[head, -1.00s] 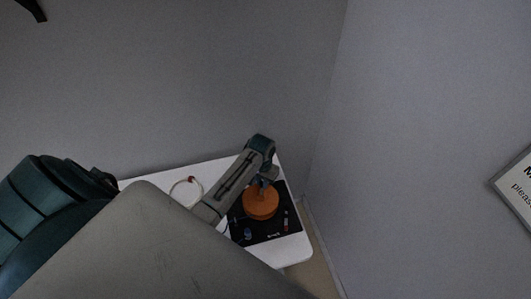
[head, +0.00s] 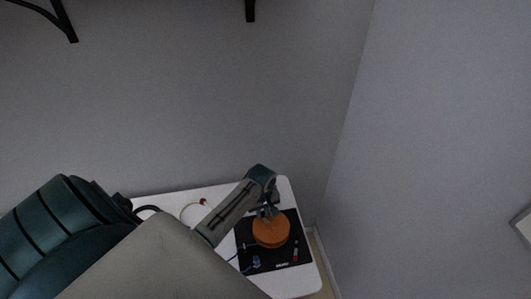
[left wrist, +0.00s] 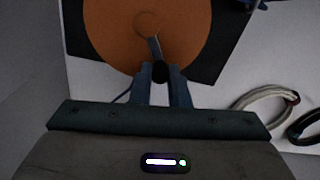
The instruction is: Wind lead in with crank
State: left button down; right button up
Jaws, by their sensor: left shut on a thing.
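An orange round reel (head: 271,234) sits on a black mat (head: 298,224) on the white table; it fills the upper part of the left wrist view (left wrist: 110,35). A thin metal crank arm (left wrist: 154,46) lies over the reel and ends in a black knob (left wrist: 160,72) near its rim. My left gripper (head: 268,212) is at the reel, its two blue-grey fingers shut on the knob from either side. The left wrist view shows the fingers (left wrist: 161,75) closely. My right gripper is in neither view.
A pale coiled cable (head: 190,206) lies on the white table (head: 290,285) left of the mat. Walls stand close behind and right of the table. Black brackets (head: 250,10) hang above.

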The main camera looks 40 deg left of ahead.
aim_at(266, 236)
pick_arm(q)
jog(key=s+n, duration=0.1)
jog(key=n, duration=0.1)
jog(key=s+n, duration=0.1)
jog(key=n, duration=0.2)
jog(key=shift+s+r+n, duration=0.1)
jog(key=shift+n, duration=0.2)
jog(key=n, duration=0.1)
jog(key=s+n, duration=0.1)
jog(key=shift+d+n, duration=0.3)
jog(key=n, duration=0.1)
jog(key=s+d+n, duration=0.1)
jog(key=n, duration=0.1)
jog(key=shift+n, duration=0.3)
jog(key=n, duration=0.1)
jog(key=d+n, duration=0.1)
jog(key=n, duration=0.1)
jog(key=s+n, duration=0.1)
jog(key=shift+d+n, duration=0.3)
jog(key=shift+d, duration=0.05)
jog(key=shift+d+n, duration=0.55)
jog(key=shift+n, duration=0.75)
jog(key=shift+d+n, duration=0.5)
jog(key=shift+n, duration=0.8)
jog(key=c, duration=1.4)
grip_release()
